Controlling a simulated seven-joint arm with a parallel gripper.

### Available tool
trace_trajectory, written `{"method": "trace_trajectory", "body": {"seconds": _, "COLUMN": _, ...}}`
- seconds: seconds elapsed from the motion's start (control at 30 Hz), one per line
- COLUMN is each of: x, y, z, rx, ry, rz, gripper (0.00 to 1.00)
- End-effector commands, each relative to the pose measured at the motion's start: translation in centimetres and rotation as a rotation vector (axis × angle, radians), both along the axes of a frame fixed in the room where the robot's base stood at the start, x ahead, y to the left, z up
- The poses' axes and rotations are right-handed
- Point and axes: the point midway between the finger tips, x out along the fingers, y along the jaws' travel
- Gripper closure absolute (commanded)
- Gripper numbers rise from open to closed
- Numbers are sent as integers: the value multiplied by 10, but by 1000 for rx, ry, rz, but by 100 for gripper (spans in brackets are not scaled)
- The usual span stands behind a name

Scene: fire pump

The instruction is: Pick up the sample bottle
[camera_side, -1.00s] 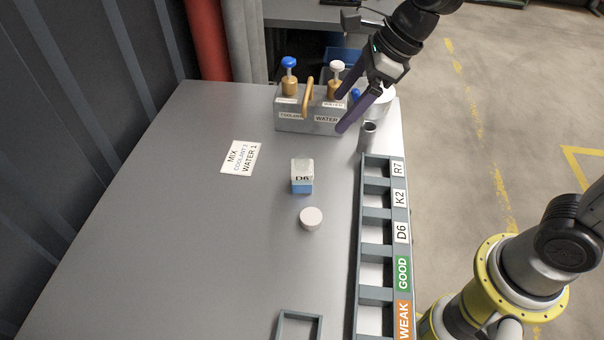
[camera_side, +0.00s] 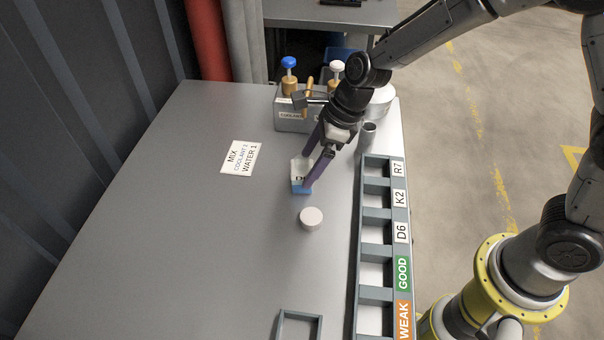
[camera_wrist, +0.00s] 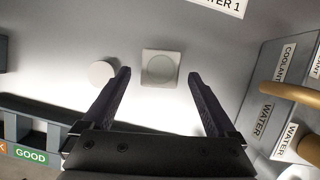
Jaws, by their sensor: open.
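The sample bottle (camera_side: 297,173) is a small square container, white above and blue at the base, with a D6 label. It stands upright on the grey table. In the wrist view its square top with a round opening (camera_wrist: 161,68) lies between and just beyond my fingertips. My gripper (camera_side: 307,169) is open and points down at the bottle, one finger to each side in the wrist view (camera_wrist: 158,75). In the side view a finger partly covers the bottle and its label. The fingers do not hold it.
A round white cap (camera_side: 311,218) lies close to the bottle. A rack with labelled slots (camera_side: 367,250) runs along the table's right side. A dispenser block with blue and white knobs (camera_side: 290,122) and a small grey cylinder (camera_side: 367,135) stand behind.

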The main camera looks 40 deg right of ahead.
Motion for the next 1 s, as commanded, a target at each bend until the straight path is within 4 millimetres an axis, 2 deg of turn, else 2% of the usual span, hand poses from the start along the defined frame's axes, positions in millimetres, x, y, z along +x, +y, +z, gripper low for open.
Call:
{"method": "trace_trajectory", "body": {"seconds": 0.13, "x": 4, "y": 8, "z": -22, "rx": -1, "ry": 5, "rz": 2, "gripper": 7}}
{"method": "trace_trajectory", "body": {"seconds": 0.3, "x": 9, "y": 14, "z": -39, "rx": 0, "ry": 3, "rz": 0, "gripper": 7}}
{"method": "trace_trajectory", "body": {"seconds": 0.6, "x": 10, "y": 15, "z": -41, "rx": -1, "ry": 1, "rz": 0, "gripper": 9}}
{"method": "trace_trajectory", "body": {"seconds": 1.0, "x": 10, "y": 14, "z": -41, "rx": 0, "ry": 1, "rz": 0, "gripper": 81}}
